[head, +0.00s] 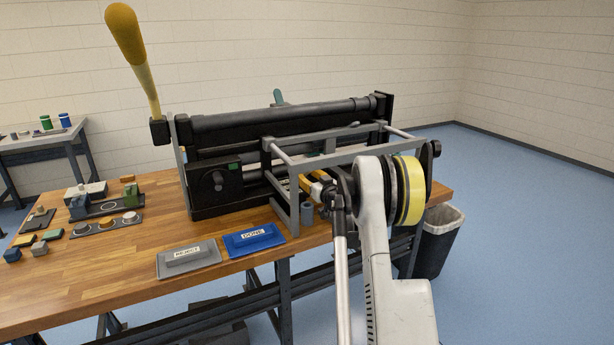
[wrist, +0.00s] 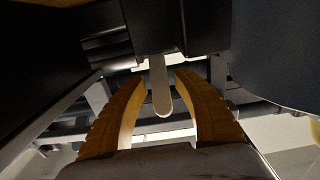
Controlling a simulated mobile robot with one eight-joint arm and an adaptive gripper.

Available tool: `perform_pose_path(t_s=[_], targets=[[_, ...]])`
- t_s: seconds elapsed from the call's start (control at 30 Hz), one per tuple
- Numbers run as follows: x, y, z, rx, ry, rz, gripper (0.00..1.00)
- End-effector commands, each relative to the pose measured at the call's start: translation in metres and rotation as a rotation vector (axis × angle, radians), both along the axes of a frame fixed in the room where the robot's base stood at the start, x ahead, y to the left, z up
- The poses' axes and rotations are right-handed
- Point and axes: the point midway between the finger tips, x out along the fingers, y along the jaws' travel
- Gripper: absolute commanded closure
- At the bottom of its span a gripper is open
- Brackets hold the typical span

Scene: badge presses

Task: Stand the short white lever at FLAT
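The short white lever (wrist: 160,88) shows in the wrist view as a pale, round-ended bar coming from a dark mount at the top. My gripper (wrist: 160,78) has its two yellow fingers apart, one on each side of the lever, with gaps visible on both sides. In the head view my gripper (head: 312,186) is inside the grey frame on the front of the black press (head: 280,125). My arm and the frame hide most of the lever there. No FLAT mark is readable in either view, so I cannot tell which mark the lever stands at.
The grey frame (head: 292,200) is close around my gripper. A long yellow-handled lever (head: 137,55) rises at the press's left. A grey REJECT tray (head: 188,265) and blue DONE tray (head: 254,247) lie in front. Small parts and fixtures are at left; a bin (head: 437,245) stands at right.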

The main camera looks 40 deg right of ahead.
Motion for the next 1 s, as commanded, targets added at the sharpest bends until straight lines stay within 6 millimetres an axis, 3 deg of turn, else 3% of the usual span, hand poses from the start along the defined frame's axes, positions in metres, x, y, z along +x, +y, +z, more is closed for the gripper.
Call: perform_pose_path(t_s=[0.03, 0.1, 1.0], targets=[[-0.0001, 0.0000, 0.0000, 0.000, 0.000, 0.000, 0.82], [-0.0001, 0.0001, 0.0000, 0.000, 0.000, 0.000, 1.00], [0.0059, -0.0010, 0.0074, 0.031, 0.123, 0.001, 1.00]])
